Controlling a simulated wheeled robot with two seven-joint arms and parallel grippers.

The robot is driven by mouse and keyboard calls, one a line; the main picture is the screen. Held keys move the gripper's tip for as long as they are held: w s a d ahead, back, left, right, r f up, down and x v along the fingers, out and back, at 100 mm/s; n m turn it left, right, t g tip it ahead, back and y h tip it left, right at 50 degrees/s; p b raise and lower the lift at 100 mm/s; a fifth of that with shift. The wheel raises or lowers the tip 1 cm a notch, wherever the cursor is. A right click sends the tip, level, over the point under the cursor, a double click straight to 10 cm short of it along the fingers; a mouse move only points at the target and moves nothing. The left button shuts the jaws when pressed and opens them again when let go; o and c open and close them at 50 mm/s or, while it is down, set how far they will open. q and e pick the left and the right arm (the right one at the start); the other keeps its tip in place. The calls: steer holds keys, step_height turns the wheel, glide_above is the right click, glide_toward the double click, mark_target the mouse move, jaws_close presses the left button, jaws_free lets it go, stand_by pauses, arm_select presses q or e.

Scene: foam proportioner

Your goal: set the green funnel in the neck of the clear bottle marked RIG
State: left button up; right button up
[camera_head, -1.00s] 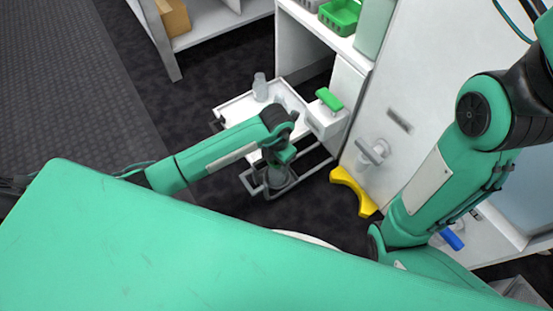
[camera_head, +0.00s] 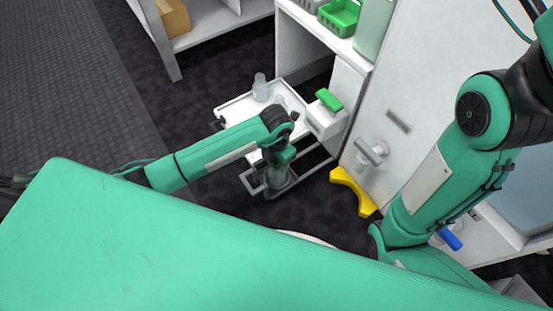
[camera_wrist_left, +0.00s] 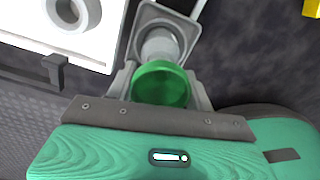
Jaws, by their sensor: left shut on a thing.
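The green funnel (camera_wrist_left: 160,84) is between the two fingers of my left gripper (camera_wrist_left: 162,92) in the left wrist view, which is shut on it. Just beyond the funnel is a pale, clear-looking bottle (camera_wrist_left: 160,45) in a square grey holder (camera_wrist_left: 183,22). The funnel overlaps its near side in the picture. I cannot tell whether they touch, and no RIG marking is readable. In the head view my left forearm hides most of the gripper and the funnel. Another clear bottle (camera_head: 260,88) stands on the white tray top. My right gripper is out of view.
The white cart top (camera_head: 234,109) lies beside the holder and left of a white cabinet. A green-topped white box (camera_head: 322,119) is to the right. A yellow piece (camera_head: 352,188) projects near the cabinet base. A green basket (camera_head: 340,16) sits on the shelf.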

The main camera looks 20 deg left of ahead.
arm_select(q)
steer(key=shift+p, duration=0.3)
steer(key=shift+f+b, duration=0.35)
steer(key=shift+f, duration=0.3)
stand_by(0.6)
steer(key=o, duration=0.7)
steer(key=shift+r, duration=0.2)
